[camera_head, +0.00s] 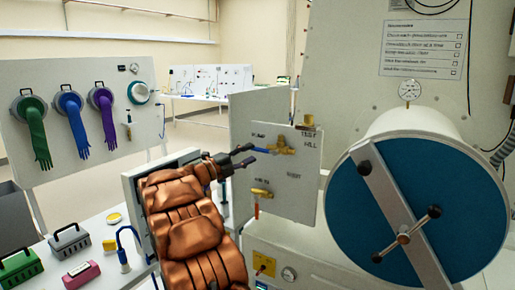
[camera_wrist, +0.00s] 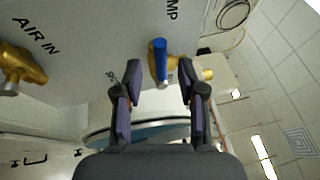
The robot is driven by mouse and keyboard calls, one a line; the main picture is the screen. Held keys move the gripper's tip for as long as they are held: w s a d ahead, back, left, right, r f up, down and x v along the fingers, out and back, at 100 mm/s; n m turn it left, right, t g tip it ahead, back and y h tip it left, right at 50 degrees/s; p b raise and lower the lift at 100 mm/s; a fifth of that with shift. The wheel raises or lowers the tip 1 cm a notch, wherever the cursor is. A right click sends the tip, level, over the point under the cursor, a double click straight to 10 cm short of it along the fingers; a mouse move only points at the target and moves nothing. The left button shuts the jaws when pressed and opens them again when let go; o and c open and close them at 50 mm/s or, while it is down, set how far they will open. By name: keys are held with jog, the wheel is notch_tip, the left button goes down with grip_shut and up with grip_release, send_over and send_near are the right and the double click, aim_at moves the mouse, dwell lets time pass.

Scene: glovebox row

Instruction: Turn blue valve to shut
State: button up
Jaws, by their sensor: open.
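The blue valve has a blue lever (camera_head: 262,150) and a brass body (camera_head: 284,145), high on the white valve panel (camera_head: 308,185). The lever points left from the body, towards my gripper (camera_head: 247,154). In the wrist view the blue lever (camera_wrist: 158,52) is seen nearly end-on, in line with the gap between the fingertips of my gripper (camera_wrist: 160,72). The brass body (camera_wrist: 170,68) is behind it. The fingers are apart, one on each side of the lever in the picture. I see no contact; the exact depth is unclear.
A second brass valve (camera_head: 261,193) with an orange lever sits lower on the panel; its body (camera_wrist: 18,68) shows by "AIR IN". A large blue round door (camera_head: 440,200) with a crossbar is close on the right. A bench (camera_head: 85,232) with boxes stands at left.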

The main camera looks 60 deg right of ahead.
aim_at(256, 150)
jog(key=shift+p+x, duration=0.6)
jog(key=shift+x, duration=1.6)
grip_shut()
